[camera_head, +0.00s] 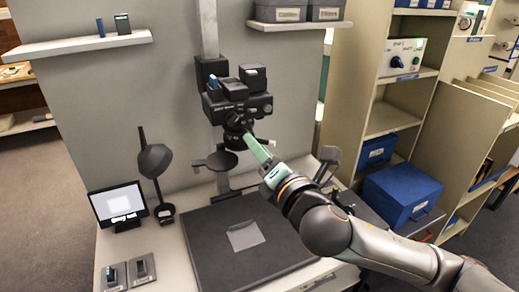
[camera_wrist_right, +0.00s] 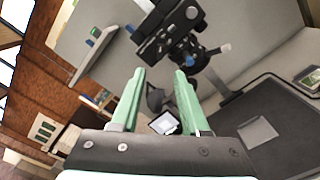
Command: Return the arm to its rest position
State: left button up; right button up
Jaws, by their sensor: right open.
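My right arm comes in from the lower right in the head view. Its green-fingered gripper (camera_head: 255,148) is raised in front of the copy-stand camera (camera_head: 238,103), above the dark baseboard. In the right wrist view the two green fingers (camera_wrist_right: 159,100) stand apart with nothing between them. The black camera (camera_wrist_right: 175,35) shows beyond the fingertips there. I cannot tell from the head view whether the fingers touch it. My left gripper is not in view.
A grey sheet (camera_head: 245,236) lies on the dark baseboard (camera_head: 205,255). A small monitor (camera_head: 118,204) and a black lamp (camera_head: 155,162) stand to the left. Shelves with blue boxes (camera_head: 402,192) stand on the right. A wall shelf (camera_head: 75,46) is at upper left.

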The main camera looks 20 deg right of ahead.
dwell(0.3)
jog(key=s+a+f+m+g+y+p, duration=0.1)
jog(key=s+a+f+m+g, duration=0.15)
jog(key=f+m, duration=0.65)
jog(key=s+a+f+m+g+y+p, duration=0.1)
jog(key=s+f+m+g, duration=0.15)
jog(key=f, duration=1.25)
jog(key=s+d+f+m+g+p, duration=0.1)
jog(key=s+f+m+g, duration=0.2)
jog(key=s+f+m, duration=0.9)
jog(key=s+f, duration=0.4)
jog(key=shift+s+d+f+m+g, duration=0.15)
jog(key=shift+s+f+m+g, duration=0.1)
jog(key=shift+m+g, duration=0.1)
